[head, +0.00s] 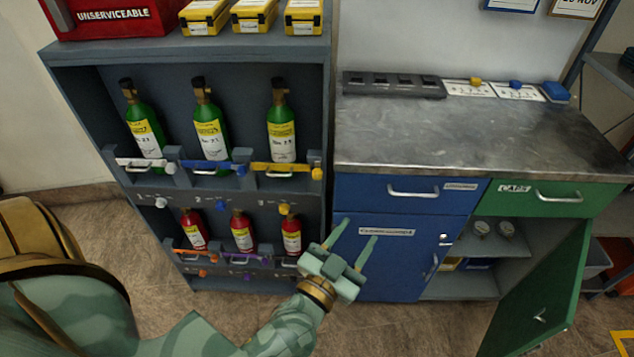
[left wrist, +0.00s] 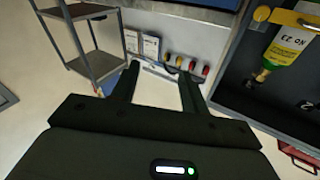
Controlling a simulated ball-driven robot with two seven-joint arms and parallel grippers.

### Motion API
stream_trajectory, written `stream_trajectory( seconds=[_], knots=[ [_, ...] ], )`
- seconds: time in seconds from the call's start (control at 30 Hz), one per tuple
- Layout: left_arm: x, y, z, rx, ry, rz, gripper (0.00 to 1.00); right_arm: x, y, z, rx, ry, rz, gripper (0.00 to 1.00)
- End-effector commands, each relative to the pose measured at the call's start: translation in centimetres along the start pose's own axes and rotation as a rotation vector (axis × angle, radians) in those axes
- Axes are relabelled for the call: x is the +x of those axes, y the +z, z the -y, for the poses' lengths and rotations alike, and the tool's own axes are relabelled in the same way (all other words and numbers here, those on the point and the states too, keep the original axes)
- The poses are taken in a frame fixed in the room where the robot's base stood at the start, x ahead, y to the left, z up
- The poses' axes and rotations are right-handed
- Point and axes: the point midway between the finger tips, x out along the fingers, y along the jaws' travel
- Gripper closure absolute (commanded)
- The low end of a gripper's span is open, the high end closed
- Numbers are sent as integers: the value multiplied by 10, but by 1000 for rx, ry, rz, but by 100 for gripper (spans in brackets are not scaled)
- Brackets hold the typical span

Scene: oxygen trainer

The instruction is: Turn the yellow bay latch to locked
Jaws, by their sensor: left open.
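The yellow bay latch (head: 287,168) is a bar lying roughly level across the front of the upper right bay, with a yellow knob at its right end. A green bottle (head: 281,125) stands behind it. The latch also shows in the left wrist view (left wrist: 287,17) at the upper right, partly cut off by the frame, beside the bottle (left wrist: 288,48). My left gripper (head: 357,232) is open and empty in front of the blue cabinet, below and right of the latch and apart from it. Its fingers (left wrist: 160,75) show in the left wrist view. My right gripper is not in view.
White (head: 140,164) and blue (head: 207,167) latches cross the neighbouring bays. Small red bottles (head: 242,232) stand on the shelf below. An open green door (head: 540,300) projects at the right. A metal worktop (head: 470,140) is mostly clear.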

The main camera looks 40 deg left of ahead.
Motion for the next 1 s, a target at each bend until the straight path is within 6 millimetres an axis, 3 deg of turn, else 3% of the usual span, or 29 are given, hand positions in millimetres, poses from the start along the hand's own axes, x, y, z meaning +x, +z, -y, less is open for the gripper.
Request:
stream_trajectory(
  seconds=[0.1, 0.2, 0.33, 0.47, 1.0],
  knots=[
    [0, 21, 32, -84, -268, 24, 55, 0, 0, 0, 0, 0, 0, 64],
    [-8, 43, 51, -120, -439, 85, 55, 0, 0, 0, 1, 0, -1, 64],
    [-17, 61, 62, -138, -553, 147, 55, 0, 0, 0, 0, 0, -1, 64],
    [-13, 67, 69, -141, -580, 161, 55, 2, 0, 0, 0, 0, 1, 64],
    [89, 92, 134, -139, -576, 158, 55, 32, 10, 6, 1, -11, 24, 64]
  ],
)
